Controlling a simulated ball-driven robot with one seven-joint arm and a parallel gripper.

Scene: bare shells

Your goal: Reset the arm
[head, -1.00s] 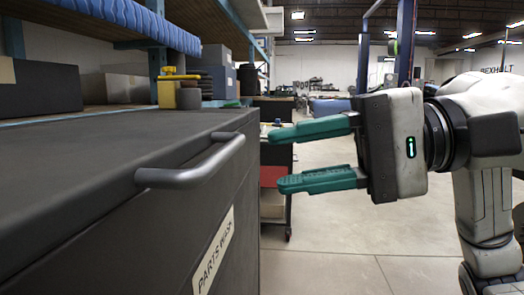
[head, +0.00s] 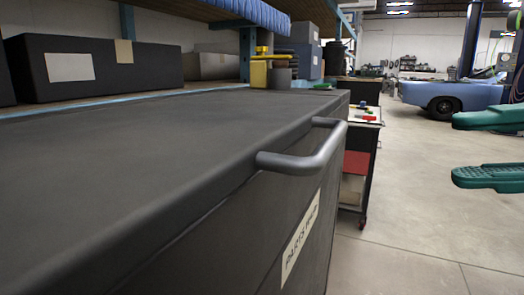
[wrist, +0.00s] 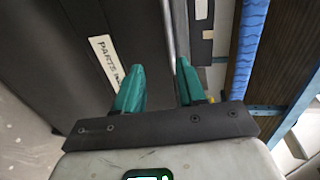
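My gripper (head: 490,148) shows only by its two green fingers at the right edge of the head view. The fingers are apart with nothing between them. In the wrist view my gripper (wrist: 160,88) also has its fingers apart and empty, with the dark parts washer behind them. The rest of my arm is outside the head view. The parts washer (head: 130,150) is a large dark box with a closed-looking lid and a grey bar handle (head: 305,155) on its front. My fingers are to the right of the handle and apart from it in the head view.
A shelf with dark boxes (head: 100,62) and a yellow device (head: 268,72) stands behind the washer. A cart with a red drawer (head: 356,162) is beyond it. A blue car (head: 450,97) is at the back. Open floor (head: 410,220) lies right of the washer.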

